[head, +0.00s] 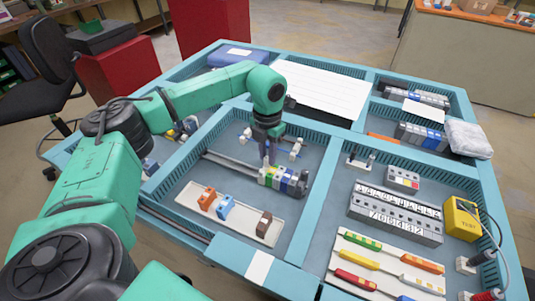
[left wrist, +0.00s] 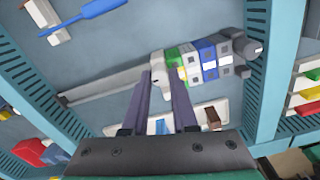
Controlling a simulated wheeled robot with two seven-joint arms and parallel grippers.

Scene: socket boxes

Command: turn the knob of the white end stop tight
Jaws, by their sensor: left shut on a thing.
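The white end stop (left wrist: 157,64) sits on the metal rail (left wrist: 105,85), at the left end of a row of modules, beside the green one (left wrist: 173,56). In the head view the row (head: 285,180) lies near the rail's right end. My left gripper (head: 268,160) reaches down from above to the row's left end. In the left wrist view its two fingers (left wrist: 160,76) are at the white end stop and shut on its knob, which is mostly hidden between them. My right gripper is not in view.
A white tray (head: 187,208) with orange, blue and brown pieces lies in front of the rail. Blue dividers separate the compartments. A grey terminal block (head: 395,218) and a yellow tester (head: 462,220) stand at the right. A blue tool (left wrist: 95,18) lies behind the rail.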

